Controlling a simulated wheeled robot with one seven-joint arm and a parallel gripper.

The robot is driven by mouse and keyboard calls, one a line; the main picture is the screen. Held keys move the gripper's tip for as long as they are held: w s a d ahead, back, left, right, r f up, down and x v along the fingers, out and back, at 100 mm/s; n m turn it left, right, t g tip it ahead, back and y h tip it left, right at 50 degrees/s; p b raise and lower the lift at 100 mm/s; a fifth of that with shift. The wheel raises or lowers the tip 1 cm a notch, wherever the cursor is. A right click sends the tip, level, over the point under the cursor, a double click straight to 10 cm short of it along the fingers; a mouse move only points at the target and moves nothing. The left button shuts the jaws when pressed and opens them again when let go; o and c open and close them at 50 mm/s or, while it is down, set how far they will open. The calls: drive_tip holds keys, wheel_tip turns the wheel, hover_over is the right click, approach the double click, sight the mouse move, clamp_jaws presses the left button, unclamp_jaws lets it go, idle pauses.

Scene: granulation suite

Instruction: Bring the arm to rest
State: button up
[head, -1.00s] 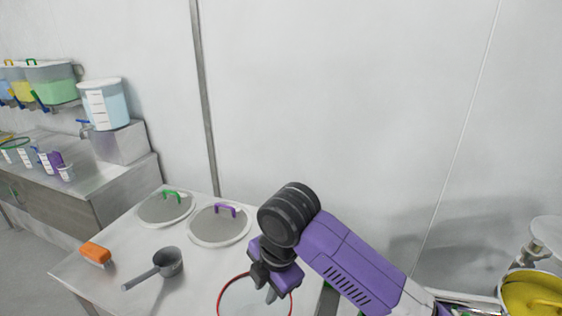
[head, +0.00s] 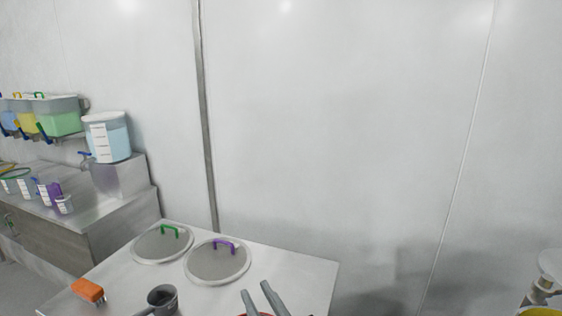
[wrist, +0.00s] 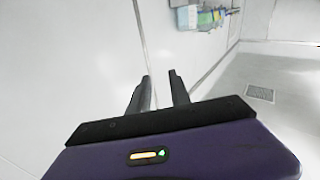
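The fingers point toward the wall and floor of the room. The rest of my arm is below the head view and hidden.
The steel table (head: 290,270) holds two round lids, one with a green handle (head: 160,243) and one with a purple handle (head: 217,262), an orange brush (head: 88,290) and a grey scoop (head: 162,299). A side bench (head: 75,235) holds containers. A floor drain (wrist: 259,93) shows.

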drive_tip(key=s+d+f+m+h, duration=0.2)
drive_tip(key=s+d, duration=0.6)
drive_tip(key=s, duration=0.4)
drive_tip(key=s+d+f+m+g+h, duration=0.1)
drive_tip(key=s+d+f+h, duration=0.3)
drive_tip(key=s, duration=0.9)
drive_tip(key=s+d+f+m+h+b, duration=0.1)
drive_tip(key=s+d+f+m+h, duration=0.2)
drive_tip(key=s+d+f, duration=0.4)
drive_tip(key=s+d, duration=0.4)
drive_tip(key=s, duration=0.1)
drive_tip(key=shift+s+d+m+g, duration=0.3)
drive_tip(key=shift+d, duration=0.1)
drive_tip(key=shift+f, duration=0.1)
